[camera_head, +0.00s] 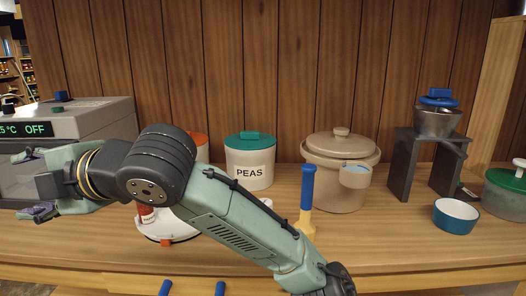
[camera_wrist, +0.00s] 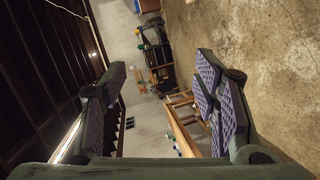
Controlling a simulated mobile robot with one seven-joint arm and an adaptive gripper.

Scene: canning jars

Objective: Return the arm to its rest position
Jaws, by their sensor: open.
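My gripper (camera_head: 30,184) is at the left of the head view, in front of the grey appliance with the green "OFF" display (camera_head: 38,129). Its fingers point left, and my arm reaches across the front of the counter. In the wrist view my gripper (camera_wrist: 160,88) is open, with the purple-padded fingers wide apart and nothing between them. That view looks out into the room, tilted sideways, away from the counter. I cannot tell whether the gripper touches the appliance.
On the wooden counter (camera_head: 400,243) stand a white PEAS canister (camera_head: 249,168), a lidded beige crock (camera_head: 335,185), a blue-handled tool (camera_head: 306,195), a dark stand (camera_head: 402,165), a blue bowl (camera_head: 456,218) and a green-lidded pot (camera_head: 507,195). My arm partly hides a white round base (camera_head: 165,232).

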